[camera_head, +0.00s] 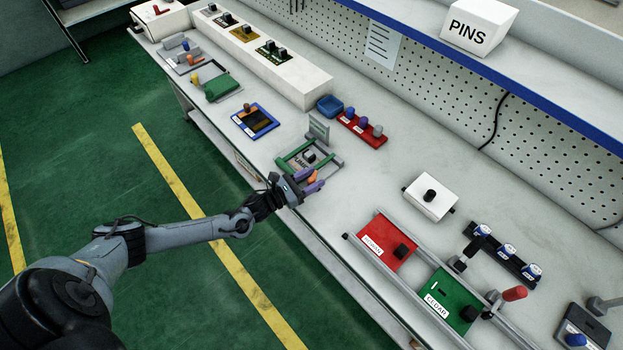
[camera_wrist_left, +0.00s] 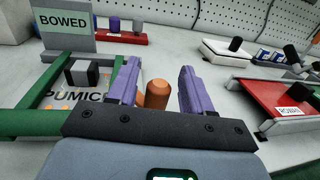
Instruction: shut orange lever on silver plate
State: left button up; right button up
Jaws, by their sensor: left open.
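The orange lever (camera_head: 313,177) shows at the near right corner of a green-railed frame on the bench. In the left wrist view the rounded orange lever end (camera_wrist_left: 157,94) stands between my two purple fingers. My left gripper (camera_head: 317,181) is open around it, and I see a gap at the fingers. The silver plate (camera_wrist_left: 64,96) marked "PUMIC..." lies inside the green frame with a dark-and-grey block on it. The lever's lower part is hidden behind the gripper body. My right gripper is in neither view.
A grey "BOWED" sign (camera_wrist_left: 64,30) stands behind the frame. A red rack (camera_head: 362,130) with several knobs and a blue tray (camera_head: 329,105) lie further back. Red (camera_head: 386,240) and green (camera_head: 453,303) boards sit between rails at the right. Bare bench lies between.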

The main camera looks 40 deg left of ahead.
pick_arm(q)
jog(key=c, duration=0.9)
